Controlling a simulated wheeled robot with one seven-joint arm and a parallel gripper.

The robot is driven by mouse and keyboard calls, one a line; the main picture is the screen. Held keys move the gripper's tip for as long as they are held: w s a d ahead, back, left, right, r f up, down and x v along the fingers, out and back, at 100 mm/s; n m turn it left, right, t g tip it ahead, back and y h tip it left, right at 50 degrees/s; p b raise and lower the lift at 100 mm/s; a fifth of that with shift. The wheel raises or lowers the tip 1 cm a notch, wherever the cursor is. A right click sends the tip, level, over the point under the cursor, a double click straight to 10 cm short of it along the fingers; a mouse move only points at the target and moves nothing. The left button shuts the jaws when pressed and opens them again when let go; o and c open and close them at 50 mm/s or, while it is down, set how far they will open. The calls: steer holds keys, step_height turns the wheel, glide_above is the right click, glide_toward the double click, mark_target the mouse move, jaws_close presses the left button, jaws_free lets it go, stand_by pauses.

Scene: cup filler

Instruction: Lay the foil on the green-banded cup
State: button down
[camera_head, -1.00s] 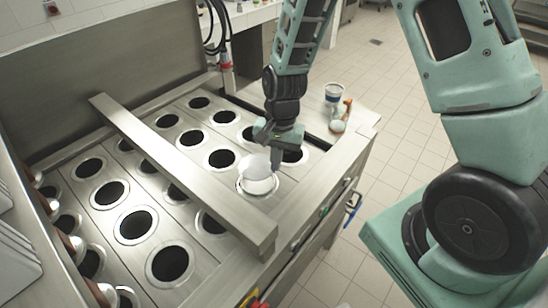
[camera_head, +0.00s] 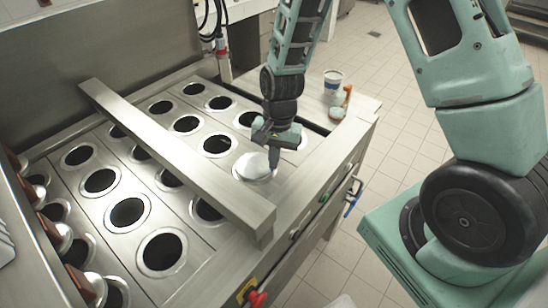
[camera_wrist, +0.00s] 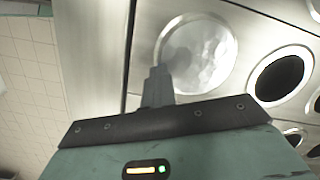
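The foil (camera_head: 254,166) is a pale, wrinkled disc. It lies nearly flat over a ringed hole near the front right of the steel plate. In the wrist view the foil (camera_wrist: 198,54) fills the inside of the metal ring. No green band shows; whatever is under the foil is hidden. My gripper (camera_head: 273,158) points down at the foil's right edge in the head view. In the wrist view the gripper's fingertips (camera_wrist: 158,74) look like one narrow shape at the foil's left edge. I cannot tell whether they still pinch it.
A steel bar (camera_head: 175,155) crosses the plate to the left of the foil. Several open holes surround it. A red knob (camera_head: 257,298) is on the front side.

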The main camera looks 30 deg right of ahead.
steer(key=shift+f, duration=0.1)
stand_by(0.7)
steer(key=c, duration=1.7)
jaws_free()
steer(key=r, duration=0.5)
steer(key=w+d+r+b, duration=0.1)
steer(key=r, duration=0.5)
steer(key=d+r+b, duration=0.1)
steer(key=r, duration=0.5)
steer(key=shift+w+d+r, duration=0.1)
steer(key=shift+w+d, duration=0.05)
steer(key=shift+w, duration=0.1)
steer(key=s+a+n, duration=0.4)
steer(key=s+n, duration=0.1)
steer(key=s, duration=0.2)
steer(key=s+a+n, duration=0.4)
steer(key=s+n, duration=0.1)
steer(key=s, duration=0.2)
steer(key=s+a+n+t+h+b, duration=0.1)
steer(key=s+a+n, duration=0.3)
steer(key=s+n, duration=0.2)
steer(key=shift+s+a+f, duration=0.3)
steer(key=shift+s+f, duration=0.1)
steer(key=shift+s, duration=0.15)
